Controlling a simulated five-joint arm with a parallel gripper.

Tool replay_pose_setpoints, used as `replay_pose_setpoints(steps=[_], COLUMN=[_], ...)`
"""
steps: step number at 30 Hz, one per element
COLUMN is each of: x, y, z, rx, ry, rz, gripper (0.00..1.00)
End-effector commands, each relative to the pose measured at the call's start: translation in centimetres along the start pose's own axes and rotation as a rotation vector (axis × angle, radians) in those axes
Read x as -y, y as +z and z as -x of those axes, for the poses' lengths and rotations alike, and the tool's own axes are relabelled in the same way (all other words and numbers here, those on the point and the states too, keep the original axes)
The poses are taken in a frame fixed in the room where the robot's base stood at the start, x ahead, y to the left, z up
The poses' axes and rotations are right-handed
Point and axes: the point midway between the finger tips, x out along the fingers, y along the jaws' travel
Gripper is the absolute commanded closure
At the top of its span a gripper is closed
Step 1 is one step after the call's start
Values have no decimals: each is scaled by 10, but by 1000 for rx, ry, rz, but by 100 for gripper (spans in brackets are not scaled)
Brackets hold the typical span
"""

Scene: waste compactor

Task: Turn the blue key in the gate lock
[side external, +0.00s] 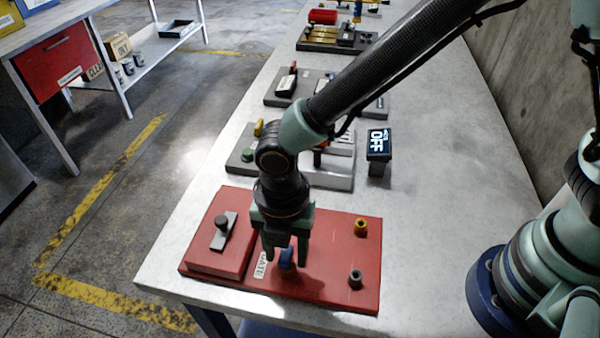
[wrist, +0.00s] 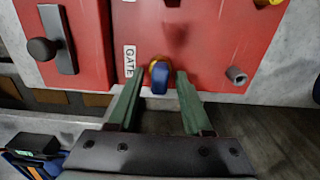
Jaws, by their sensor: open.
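The blue key (side external: 287,259) stands in the gate lock on the red panel (side external: 330,225), beside the white GATE label (side external: 261,264). In the wrist view the blue key (wrist: 160,77) shows with a yellow part behind it. My gripper (side external: 287,250) points down over the panel, its two fingers around the key's place in the side view. In the wrist view my gripper (wrist: 160,82) is open, with a green finger on each side of the key and gaps between. I cannot tell whether a finger touches it.
The panel also bears a dark knob on a slide plate (side external: 224,230), a yellow post (side external: 361,227) and a grey post (side external: 355,279). A screen reading OFF (side external: 379,143) and other control panels stand farther along the table. Bare tabletop (side external: 440,200) lies to the right.

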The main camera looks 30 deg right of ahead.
Motion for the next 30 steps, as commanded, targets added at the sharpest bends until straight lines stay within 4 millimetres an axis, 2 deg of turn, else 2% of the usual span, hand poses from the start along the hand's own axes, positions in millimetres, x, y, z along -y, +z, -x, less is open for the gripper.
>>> replay_pose_setpoints(steps=[4,5,6,8,9,26,30], x=[0,0,0,0,0,0,0], y=[0,0,0,0,0,0,0], z=[0,0,0,0,0,-1,-1], rx=[0,0,0,0,0,0,0], ry=[0,0,0,0,0,0,0], rz=[0,0,0,0,0,1,69], gripper=[50,54,69,92,100,100,100])
